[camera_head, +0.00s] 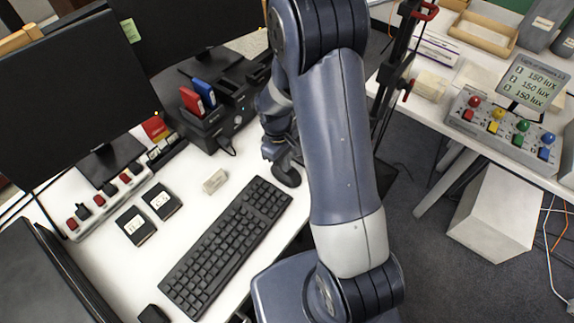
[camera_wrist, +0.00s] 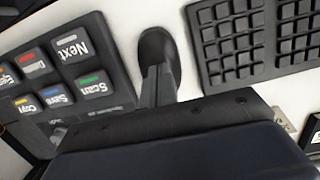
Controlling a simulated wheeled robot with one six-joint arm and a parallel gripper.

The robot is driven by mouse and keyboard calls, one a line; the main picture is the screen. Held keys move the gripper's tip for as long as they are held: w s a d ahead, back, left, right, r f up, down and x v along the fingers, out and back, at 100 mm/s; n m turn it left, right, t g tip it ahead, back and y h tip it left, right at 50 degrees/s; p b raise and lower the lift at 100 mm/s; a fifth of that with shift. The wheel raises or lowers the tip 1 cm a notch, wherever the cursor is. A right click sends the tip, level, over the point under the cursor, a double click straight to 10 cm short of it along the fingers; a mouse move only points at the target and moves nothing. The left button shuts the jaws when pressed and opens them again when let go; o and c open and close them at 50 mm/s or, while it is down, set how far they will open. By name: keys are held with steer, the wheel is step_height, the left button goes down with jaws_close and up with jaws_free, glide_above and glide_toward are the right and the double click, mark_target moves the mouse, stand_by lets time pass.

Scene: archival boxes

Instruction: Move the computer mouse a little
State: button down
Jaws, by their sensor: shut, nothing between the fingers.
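The computer mouse is dark and rounded. In the wrist view the mouse (camera_wrist: 157,44) lies on the white desk, just past the fingertips, between a button panel and the keyboard. My gripper (camera_wrist: 158,72) is shut and empty, and its fingertips overlap the near end of the mouse in the picture. I cannot tell whether they touch it. In the head view the mouse (camera_head: 288,176) shows beyond the top right end of the keyboard, partly behind my gripper (camera_head: 275,152), which points down beside it.
The keyboard (camera_head: 226,246) lies left of the mouse, with a small pale block (camera_head: 215,181) near it. The button panel (camera_wrist: 65,80) stands on the mouse's other side. A black dock (camera_head: 220,118) with red and blue cartridges is behind. The desk's right edge is close.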

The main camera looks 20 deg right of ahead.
steer(key=shift+d+f+b, duration=0.1)
steer(key=shift+f+b, duration=0.4)
steer(key=shift+f, duration=0.15)
steer(key=shift+s+f, duration=0.1)
steer(key=shift+s, duration=0.1)
steer(key=shift+f, duration=0.15)
steer(key=shift+w+a, duration=1.2)
steer(key=shift+w, duration=0.3)
steer(key=shift+w+r, duration=0.1)
steer(key=shift+r, duration=0.45)
steer(key=shift+w+a+r, duration=0.1)
steer(key=shift+a+r, duration=0.05)
steer(key=w+a, duration=0.2)
steer(key=w, duration=0.1)
steer(key=w+a, duration=0.2)
steer(key=w, duration=0.1)
steer(key=w+a, duration=0.2)
steer(key=w, duration=0.1)
steer(key=shift+w+a+r+p, duration=0.1)
steer(key=shift+w+a+p, duration=0.2)
steer(key=shift+a, duration=0.1)
